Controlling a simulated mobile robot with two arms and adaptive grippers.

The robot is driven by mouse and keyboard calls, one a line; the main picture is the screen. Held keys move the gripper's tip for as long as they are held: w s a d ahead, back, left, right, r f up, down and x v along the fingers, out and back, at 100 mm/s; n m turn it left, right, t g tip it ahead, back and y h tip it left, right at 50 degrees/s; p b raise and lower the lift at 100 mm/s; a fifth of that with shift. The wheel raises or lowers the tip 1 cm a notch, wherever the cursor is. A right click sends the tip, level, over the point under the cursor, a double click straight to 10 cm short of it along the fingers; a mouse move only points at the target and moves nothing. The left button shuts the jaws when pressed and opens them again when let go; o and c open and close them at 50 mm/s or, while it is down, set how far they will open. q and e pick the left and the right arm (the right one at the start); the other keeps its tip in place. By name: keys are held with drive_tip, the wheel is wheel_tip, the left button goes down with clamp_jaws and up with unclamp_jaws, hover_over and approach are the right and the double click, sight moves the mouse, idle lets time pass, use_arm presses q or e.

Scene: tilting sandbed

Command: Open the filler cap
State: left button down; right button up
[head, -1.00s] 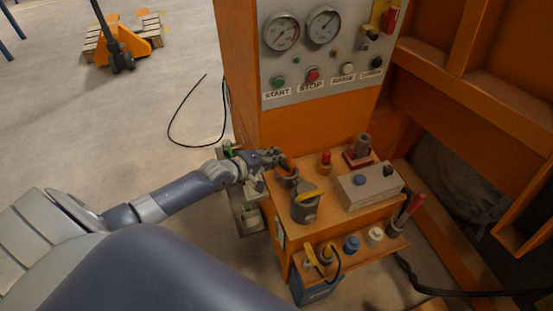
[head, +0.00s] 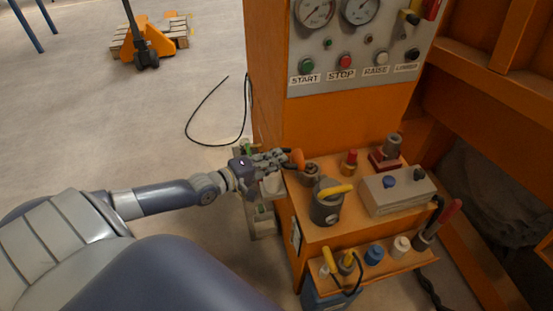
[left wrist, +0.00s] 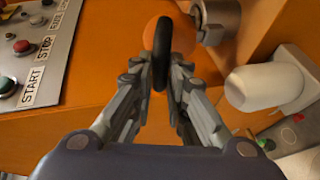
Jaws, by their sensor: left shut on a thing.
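The filler cap (head: 298,158) is an orange round piece standing tilted at the left edge of the grey filler neck (head: 312,174), on the orange cabinet shelf. I cannot tell whether it still touches the neck. My left gripper (head: 284,158) is shut on the cap from the left. In the left wrist view the fingertips (left wrist: 167,68) pinch the cap's dark edge, with the orange face (left wrist: 152,34) behind it. The grey neck (left wrist: 217,18) shows to its right there. My right gripper is not in view.
A grey can with a yellow handle (head: 327,203) stands close in front of the neck. A grey box with knobs (head: 393,191) and a red-topped fitting (head: 349,162) are to the right. The gauge panel (head: 350,60) rises behind. The floor at left is open.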

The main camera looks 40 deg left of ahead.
use_arm(q)
drive_tip(key=shift+s+f+g, duration=0.3)
drive_tip(key=shift+f, duration=0.35)
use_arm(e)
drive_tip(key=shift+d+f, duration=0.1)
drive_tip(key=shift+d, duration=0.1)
use_arm(q)
drive_tip(key=shift+d, duration=0.1)
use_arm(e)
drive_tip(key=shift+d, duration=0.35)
use_arm(q)
drive_tip(key=c, duration=1.8)
unclamp_jaws()
drive_tip(key=shift+c, duration=0.2)
drive_tip(key=shift+o, duration=1.4)
drive_tip(key=shift+w+d+f, duration=0.1)
drive_tip(key=shift+w, duration=0.4)
drive_tip(key=v, duration=1.2)
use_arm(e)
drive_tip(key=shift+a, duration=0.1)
